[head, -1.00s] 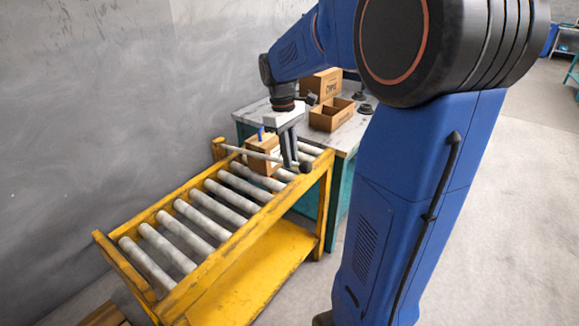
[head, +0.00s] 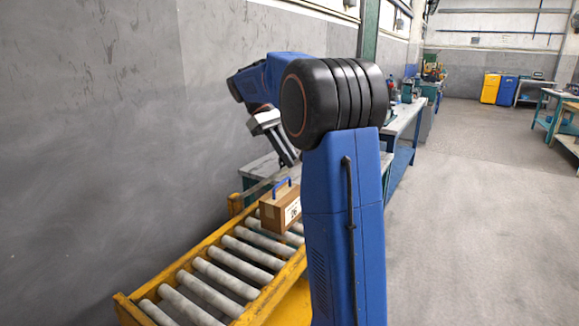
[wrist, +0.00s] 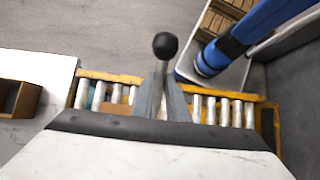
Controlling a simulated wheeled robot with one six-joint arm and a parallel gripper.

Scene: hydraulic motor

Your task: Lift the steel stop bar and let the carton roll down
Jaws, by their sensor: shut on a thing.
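The steel stop bar (head: 258,188) slants up to the right from the far left corner of the yellow roller conveyor in the head view. My gripper (head: 291,160) is shut on the stop bar's raised end, above the carton. In the wrist view the bar's black ball knob (wrist: 165,45) sticks out past my gripper's fingers (wrist: 162,100). The brown carton (head: 277,214), with a blue handle on top and a pale label, sits upright on the far end of the rollers, below the bar. Part of the bar's raised end is hidden by the fingers.
The conveyor's pale rollers (head: 225,278) are bare from the carton to the near end. A grey wall (head: 90,130) runs along its left. A workbench (head: 262,168) stands behind it. An open brown box (wrist: 18,98) shows in the wrist view. Floor on the right is clear.

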